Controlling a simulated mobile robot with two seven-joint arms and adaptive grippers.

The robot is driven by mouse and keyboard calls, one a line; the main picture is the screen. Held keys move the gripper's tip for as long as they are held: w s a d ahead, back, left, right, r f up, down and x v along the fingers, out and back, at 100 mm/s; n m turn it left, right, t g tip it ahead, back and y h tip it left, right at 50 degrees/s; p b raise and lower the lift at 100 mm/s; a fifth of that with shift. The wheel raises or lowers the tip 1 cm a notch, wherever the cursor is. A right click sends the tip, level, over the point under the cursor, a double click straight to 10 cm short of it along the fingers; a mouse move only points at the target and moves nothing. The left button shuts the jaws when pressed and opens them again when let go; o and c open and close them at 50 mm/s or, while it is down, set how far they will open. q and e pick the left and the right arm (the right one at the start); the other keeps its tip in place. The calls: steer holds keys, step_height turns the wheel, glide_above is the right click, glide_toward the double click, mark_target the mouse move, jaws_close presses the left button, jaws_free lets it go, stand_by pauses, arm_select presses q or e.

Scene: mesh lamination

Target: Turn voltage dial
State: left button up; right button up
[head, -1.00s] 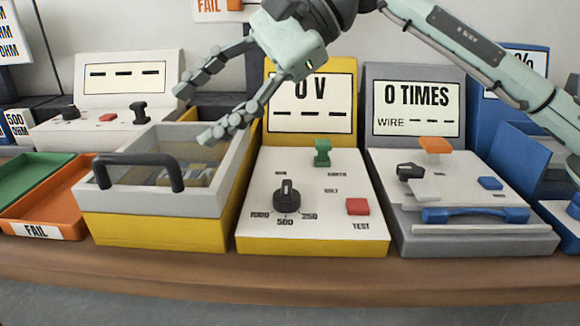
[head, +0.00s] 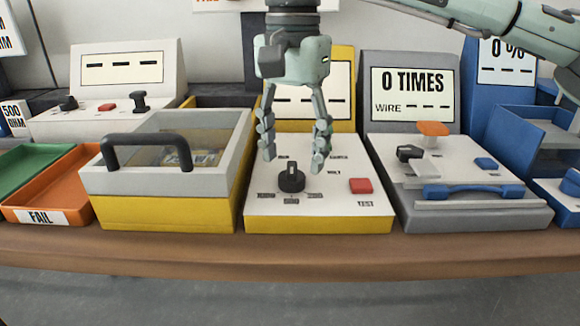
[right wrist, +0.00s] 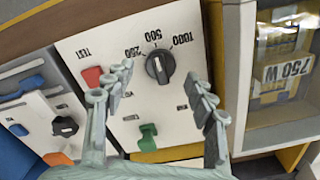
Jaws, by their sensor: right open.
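The black voltage dial (head: 291,178) sits on the sloped white top of the yellow voltage tester (head: 320,224), with 250, 500 and 1000 marks around its front side. In the right wrist view the dial (right wrist: 160,66) shows whole, its white pointer line toward the 500 mark. My right gripper (head: 294,160) hangs pointing down over the tester, fingers spread and empty. In the right wrist view its fingertips (right wrist: 160,78) lie on either side of the dial, apart from it. The gripper hides part of the tester's screen. My left gripper is not in view.
A red TEST button (head: 360,186) lies right of the dial, and a green switch (right wrist: 147,137) shows in the right wrist view. A yellow box with a clear lid and black handle (head: 146,138) stands left. A grey tester (head: 480,220) stands right.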

mark_target(292, 167)
steer(key=shift+f, duration=1.5)
steer(key=shift+c, duration=0.6)
steer(key=c, duration=1)
steer(key=shift+c, duration=0.2)
